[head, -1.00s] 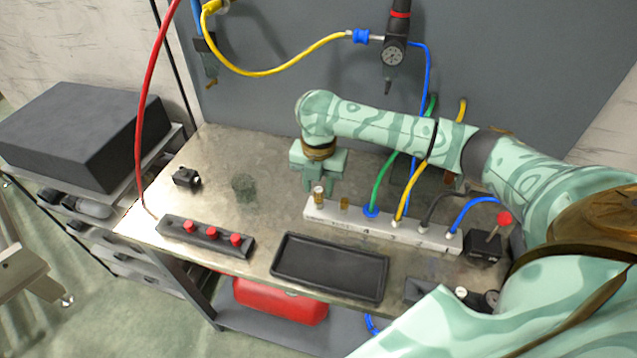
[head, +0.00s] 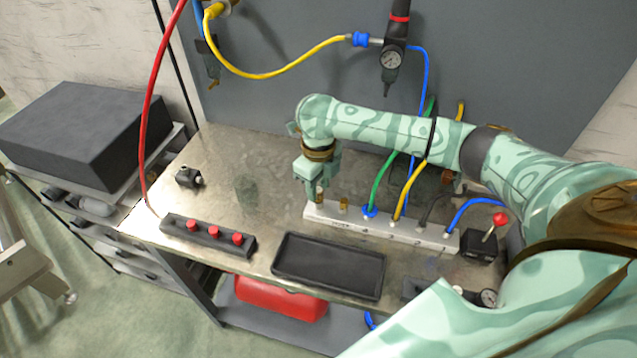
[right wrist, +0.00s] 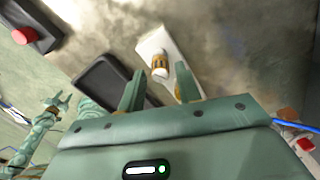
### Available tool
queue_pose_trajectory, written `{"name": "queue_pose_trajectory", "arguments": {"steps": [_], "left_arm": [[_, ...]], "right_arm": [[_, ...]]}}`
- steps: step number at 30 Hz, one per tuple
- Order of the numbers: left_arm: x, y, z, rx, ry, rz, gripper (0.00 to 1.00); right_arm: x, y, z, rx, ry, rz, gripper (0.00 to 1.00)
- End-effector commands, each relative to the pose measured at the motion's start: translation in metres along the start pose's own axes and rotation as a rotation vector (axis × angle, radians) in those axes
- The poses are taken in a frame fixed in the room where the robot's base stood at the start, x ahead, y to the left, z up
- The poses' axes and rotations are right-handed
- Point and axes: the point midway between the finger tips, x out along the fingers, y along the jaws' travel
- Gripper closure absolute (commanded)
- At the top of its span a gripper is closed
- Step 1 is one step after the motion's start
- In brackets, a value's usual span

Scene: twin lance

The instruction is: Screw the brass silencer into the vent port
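A brass silencer with a white top (head: 319,194) stands upright at the left end of the pale manifold block (head: 380,231). It also shows in the right wrist view (right wrist: 160,66), with its white end toward the camera. My right gripper (head: 311,196) is over it, pointing down. In the right wrist view my right gripper (right wrist: 158,78) is open, with one finger to each side of the silencer; I see no contact. Whether the silencer's thread sits in the port is hidden. My left gripper (right wrist: 57,104) shows small in the right wrist view, apparently open and empty.
Another brass fitting (head: 343,204) and several coloured hoses stand along the manifold. A black tray (head: 328,288) lies in front of it. A strip with red knobs (head: 208,236) is to the left, and a red-knobbed valve (head: 480,245) to the right. The table's left rear is mostly clear.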

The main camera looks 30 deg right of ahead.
Motion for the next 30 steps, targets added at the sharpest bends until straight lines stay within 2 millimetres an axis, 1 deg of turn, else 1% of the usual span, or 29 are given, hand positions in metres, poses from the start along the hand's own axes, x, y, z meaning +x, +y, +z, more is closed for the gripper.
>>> {"name": "queue_pose_trajectory", "arguments": {"steps": [4,5,6,8,14,16,19,23,30], "left_arm": [[0.0,0.0,0.0,0.001,0.0,0.0,0.57],[0.0,0.0,0.0,0.0,0.0,0.0,0.57],[0.0,0.0,0.0,0.001,0.0,0.0,0.57],[0.0,0.0,0.0,0.001,0.0,0.0,0.57],[-0.001,0.0,0.0,0.001,0.0,0.0,0.57],[-0.007,-0.001,-0.001,0.001,0.002,-0.001,0.57],[-0.028,-0.002,-0.006,0.002,0.009,-0.003,0.57],[-0.056,-0.004,-0.011,0.002,0.016,-0.006,0.57],[-0.103,-0.007,-0.019,0.002,0.026,-0.009,0.57]], "right_arm": [[0.0,0.0,0.0,-0.001,0.0,0.0,0.66],[0.0,0.0,0.0,0.0,0.0,0.0,0.72],[0.0,0.0,0.0,0.0,0.0,0.0,0.83],[0.0,0.0,0.0,0.001,0.0,0.0,1.0],[-0.001,0.0,0.0,0.004,0.0,0.0,1.0],[-0.003,0.0,0.0,0.032,0.0,0.001,1.0],[-0.008,0.0,-0.001,0.142,0.002,0.0,1.0],[-0.01,0.001,-0.001,0.338,0.002,0.001,1.0],[-0.009,0.001,-0.001,0.742,0.002,0.0,1.0]]}}
